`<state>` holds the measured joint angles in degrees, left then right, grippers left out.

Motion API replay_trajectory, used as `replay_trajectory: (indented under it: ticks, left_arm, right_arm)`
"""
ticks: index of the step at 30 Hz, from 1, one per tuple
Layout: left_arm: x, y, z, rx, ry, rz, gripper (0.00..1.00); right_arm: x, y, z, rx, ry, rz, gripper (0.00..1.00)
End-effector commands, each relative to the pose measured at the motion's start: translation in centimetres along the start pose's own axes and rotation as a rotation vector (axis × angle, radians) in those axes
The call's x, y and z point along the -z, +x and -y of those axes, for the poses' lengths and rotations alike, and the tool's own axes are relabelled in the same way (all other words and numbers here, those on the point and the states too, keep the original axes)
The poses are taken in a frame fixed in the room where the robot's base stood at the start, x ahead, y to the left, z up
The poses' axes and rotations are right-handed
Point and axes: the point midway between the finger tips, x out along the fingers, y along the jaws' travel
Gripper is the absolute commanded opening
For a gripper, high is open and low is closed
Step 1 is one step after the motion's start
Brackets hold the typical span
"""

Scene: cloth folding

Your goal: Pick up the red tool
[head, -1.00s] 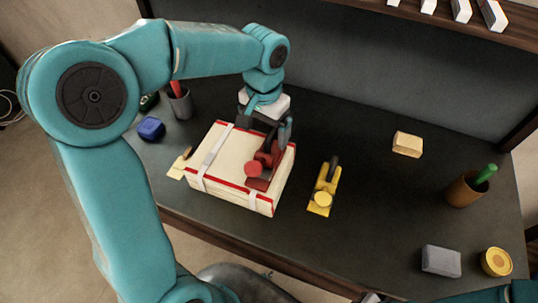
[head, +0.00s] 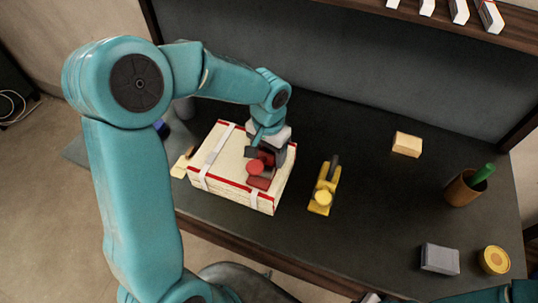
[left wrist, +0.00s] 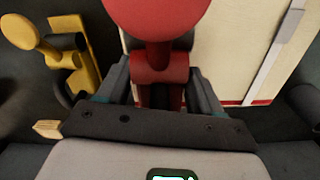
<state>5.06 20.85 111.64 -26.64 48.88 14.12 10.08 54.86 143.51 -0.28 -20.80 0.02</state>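The red tool (head: 260,181) lies on top of a cream box with red edges (head: 225,163). My left gripper (head: 269,154) is down over the tool's rear part. In the left wrist view the red tool (left wrist: 158,68) stands between the two fingers, one on each side, and the fingers look apart with narrow gaps beside it. The finger tips are partly hidden. Of my right arm, only a teal part and a small grey piece show at the bottom edge of the head view.
A yellow tool (head: 323,190) lies right of the box. Further right are a beige block (head: 407,144), a brown cup (head: 463,189) with a green item, a grey block (head: 440,258) and a yellow round tin (head: 494,260). The table between the yellow tool and these is clear.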

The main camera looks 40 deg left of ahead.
Motion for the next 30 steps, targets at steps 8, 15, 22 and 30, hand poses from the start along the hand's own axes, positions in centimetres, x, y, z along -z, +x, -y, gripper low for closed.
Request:
replay_trajectory:
  ticks: [8, 15, 22, 30]
  left_arm:
    - [0.0, -0.1, 0.0, 0.000, 0.000, -0.001, 0.00]
    - [0.1, -0.2, 0.0, 0.000, 0.000, -0.004, 0.00]
    - [0.2, -1.3, 0.0, 0.000, -0.002, -0.006, 0.00]
    - [0.2, -6.0, 0.0, 0.000, -0.001, -0.009, 0.00]
  right_arm:
    - [0.0, 0.0, 0.0, 0.000, 0.000, 0.000, 0.00]
    - [0.0, 0.0, 0.0, 0.000, 0.000, 0.000, 0.00]
    - [0.0, 0.0, 0.0, 0.000, 0.000, 0.000, 0.00]
    - [0.0, 0.0, 0.0, 0.000, 0.000, 0.000, 0.00]
